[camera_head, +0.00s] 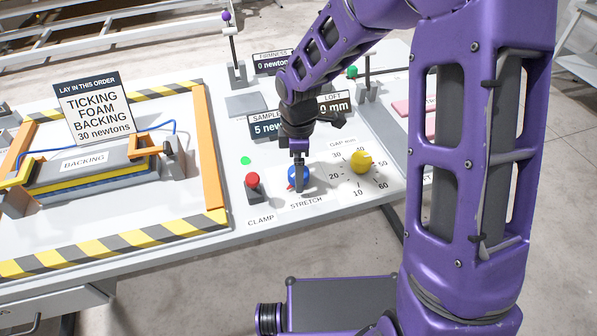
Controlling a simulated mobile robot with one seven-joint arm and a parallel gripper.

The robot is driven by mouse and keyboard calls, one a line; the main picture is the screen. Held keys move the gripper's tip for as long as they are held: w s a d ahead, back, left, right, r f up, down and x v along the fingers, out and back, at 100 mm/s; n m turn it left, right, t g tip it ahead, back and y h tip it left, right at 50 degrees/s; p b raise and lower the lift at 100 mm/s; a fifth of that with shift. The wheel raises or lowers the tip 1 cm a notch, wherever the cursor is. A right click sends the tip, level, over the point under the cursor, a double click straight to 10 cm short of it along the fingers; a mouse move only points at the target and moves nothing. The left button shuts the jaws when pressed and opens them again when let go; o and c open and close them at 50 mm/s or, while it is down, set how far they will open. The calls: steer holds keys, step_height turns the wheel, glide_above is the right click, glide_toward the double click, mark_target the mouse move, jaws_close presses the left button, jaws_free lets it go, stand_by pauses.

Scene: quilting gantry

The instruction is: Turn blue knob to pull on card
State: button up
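The blue knob (304,173) above the STRETCH label sits on the white panel, with a red mark at its left side. My gripper (298,178) points straight down at it, and a dark finger crosses the knob's near face. The far finger is hidden, so I cannot tell whether the fingers press on the knob. The card (93,108) at the left reads TICKING, FOAM, BACKING, 30 newtons. The SAMPLE display (266,126) behind my gripper shows 5, with its unit partly covered.
A red CLAMP button (253,186) stands close left of the knob. A yellow gap knob (361,161) is at its right. A striped frame (120,250) surrounds the layered stack labelled BACKING (85,162). The FIRMNESS display (271,63) shows 0 newtons.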

steer(key=shift+f, duration=0.45)
steer(key=c, duration=1.4)
steer(key=shift+o, duration=0.2)
